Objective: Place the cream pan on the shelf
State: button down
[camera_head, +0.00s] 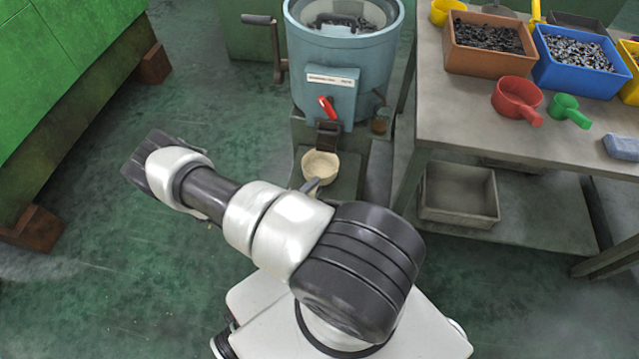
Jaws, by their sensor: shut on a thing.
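The cream pan (320,165) is upright in front of the blue machine, just below its dark outlet. Its round opening faces up. My gripper (314,184) shows only as a small grey piece at the pan's near edge. It is shut on the pan. Most of the gripper and the pan's near side are hidden behind my arm. A grey shelf (345,178) at the foot of the machine lies under and beside the pan. I cannot tell whether the pan touches it.
The blue machine (345,60) has a crank at left. The workbench (440,110) at right holds bins of small parts, a red pan (517,100) and a green scoop (566,109). A grey box (458,207) sits beneath. Floor is clear left of the machine, beside the green cabinet (60,80).

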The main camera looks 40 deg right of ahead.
aim_at(324, 182)
jog(key=shift+w+d, duration=0.2)
jog(key=shift+d, duration=0.4)
jog(key=shift+w+d, duration=0.2)
jog(key=shift+d, duration=0.35)
jog(key=f, duration=0.1)
jog(key=d+f+b, duration=0.1)
jog(key=f, duration=0.1)
jog(key=shift+w, duration=0.2)
jog(key=shift+f, duration=0.25)
jog(key=shift+f, duration=0.15)
jog(key=c, duration=1.6)
grip_release()
